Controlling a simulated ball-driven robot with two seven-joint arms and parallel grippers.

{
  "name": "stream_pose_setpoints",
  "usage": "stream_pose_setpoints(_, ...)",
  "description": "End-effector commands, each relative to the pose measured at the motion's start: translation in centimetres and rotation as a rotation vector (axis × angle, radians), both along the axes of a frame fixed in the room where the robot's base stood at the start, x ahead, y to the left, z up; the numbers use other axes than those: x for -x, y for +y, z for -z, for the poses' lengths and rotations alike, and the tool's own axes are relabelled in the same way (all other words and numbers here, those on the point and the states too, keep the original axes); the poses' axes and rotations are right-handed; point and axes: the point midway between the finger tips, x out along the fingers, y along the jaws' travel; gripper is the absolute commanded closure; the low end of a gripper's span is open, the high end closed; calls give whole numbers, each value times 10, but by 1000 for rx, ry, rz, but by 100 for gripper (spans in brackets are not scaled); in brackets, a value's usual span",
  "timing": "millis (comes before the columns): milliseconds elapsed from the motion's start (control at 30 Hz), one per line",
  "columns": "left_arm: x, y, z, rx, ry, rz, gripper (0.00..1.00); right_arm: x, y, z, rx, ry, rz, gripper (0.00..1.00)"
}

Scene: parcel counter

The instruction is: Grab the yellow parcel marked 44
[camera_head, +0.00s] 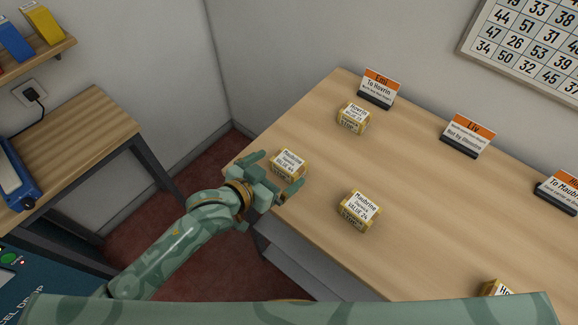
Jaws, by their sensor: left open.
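The yellow parcel with a white label reading Maubrine and what looks like VALUE 44 (289,162) sits near the left edge of the wooden counter. My left gripper (278,178) is open at the counter's left edge, right in front of this parcel, and its fingers cover the parcel's lower part. I cannot tell whether a finger touches it. Another yellow parcel, labelled Maubrine VALUE 24 (361,209), stands to the right of the gripper. My right gripper is not in view.
A third yellow parcel (353,117) stands further back, and a fourth (497,288) is cut off at the bottom. Sign holders for Emi (379,88), Liv (468,136) and another name (558,192) line the counter's back. The counter's middle (430,215) is clear. A side table (75,145) stands left.

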Motion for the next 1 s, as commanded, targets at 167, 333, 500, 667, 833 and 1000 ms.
stream_pose_setpoints(167, -10, -8, 7, 0, 0, 0, 2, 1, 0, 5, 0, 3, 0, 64)
stream_pose_setpoints(333, -30, -20, 25, 1, 1, 0, 2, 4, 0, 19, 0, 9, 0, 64)
stream_pose_setpoints(500, -42, -31, 30, -1, 1, 0, 2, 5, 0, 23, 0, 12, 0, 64)
stream_pose_setpoints(667, -43, -31, 29, -1, 1, 0, 2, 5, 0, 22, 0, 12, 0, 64)
stream_pose_setpoints(833, -43, -31, 29, -1, 1, -1, 32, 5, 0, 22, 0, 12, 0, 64)
stream_pose_setpoints(1000, -43, -31, 28, 0, 0, -1, 54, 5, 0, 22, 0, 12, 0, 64)
